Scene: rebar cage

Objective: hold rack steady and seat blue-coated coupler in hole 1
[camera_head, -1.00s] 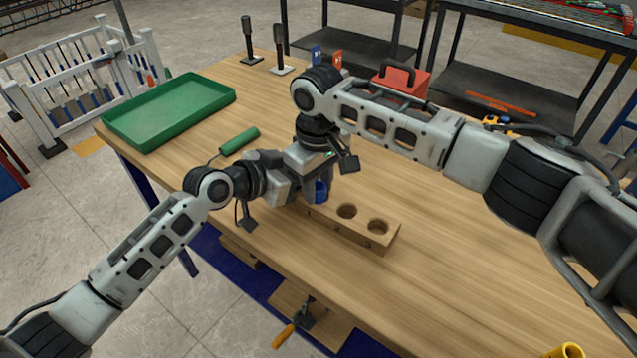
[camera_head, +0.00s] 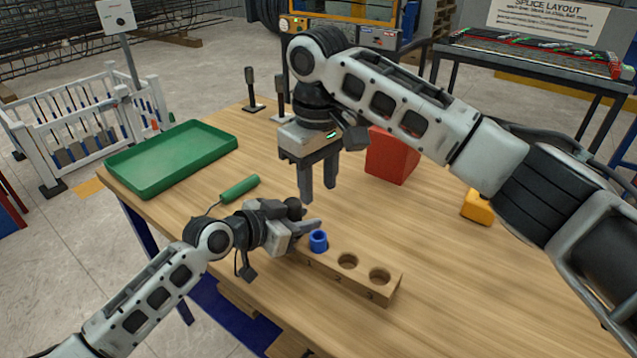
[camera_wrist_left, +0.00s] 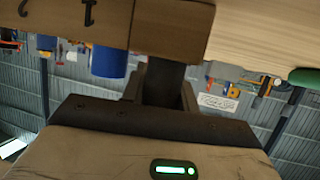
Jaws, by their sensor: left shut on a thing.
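The wooden rack (camera_head: 345,279) lies on the table with its holes in a row, marked with numbers. The blue-coated coupler (camera_head: 318,241) stands upright in hole 1, its blue upper part above the rack top. My left gripper (camera_head: 308,230) is shut on the rack's end beside hole 1. In the left wrist view, which is upside down, the rack (camera_wrist_left: 100,18) is at the top and the coupler (camera_wrist_left: 109,62) sticks out from it. My right gripper (camera_head: 318,190) is open and empty above the coupler, fingers pointing down. Holes 2 and 3 are empty.
A green tray (camera_head: 170,185) and a green-handled tool (camera_head: 240,189) lie to the left. A red box (camera_head: 392,158) and a yellow object (camera_head: 478,207) stand behind and to the right. The table right of the rack is clear.

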